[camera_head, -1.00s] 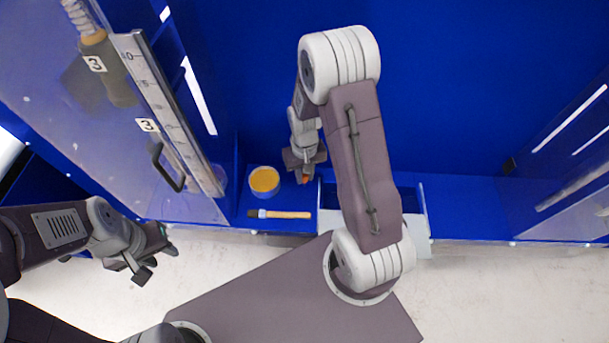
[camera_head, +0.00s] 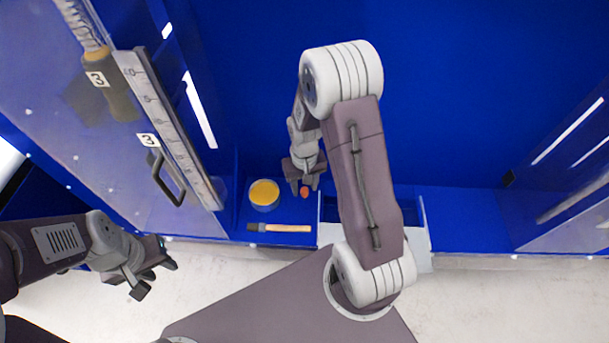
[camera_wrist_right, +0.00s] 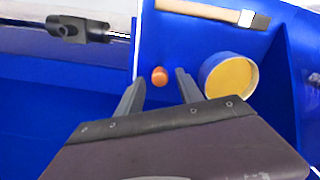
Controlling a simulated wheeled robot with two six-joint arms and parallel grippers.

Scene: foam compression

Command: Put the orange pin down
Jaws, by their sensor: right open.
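The orange pin (camera_head: 304,191) is on the blue shelf (camera_head: 285,212), to the right of the round tub. In the right wrist view the pin (camera_wrist_right: 159,76) shows as a small orange cylinder between and just beyond my fingertips, with clear space on both sides. My right gripper (camera_head: 305,186) is open above the pin, and its two fingers also show apart in the right wrist view (camera_wrist_right: 158,82). My left gripper (camera_head: 152,281) hangs empty at the lower left, away from the shelf, with its jaws apart.
A round tub with yellow-orange contents (camera_head: 264,194) stands left of the pin. A brush with a wooden handle (camera_head: 285,228) lies in front of them. A clear panel with a ruler (camera_head: 170,125) and a black handle (camera_head: 166,178) stands at left. A sunken bay lies right of the pin.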

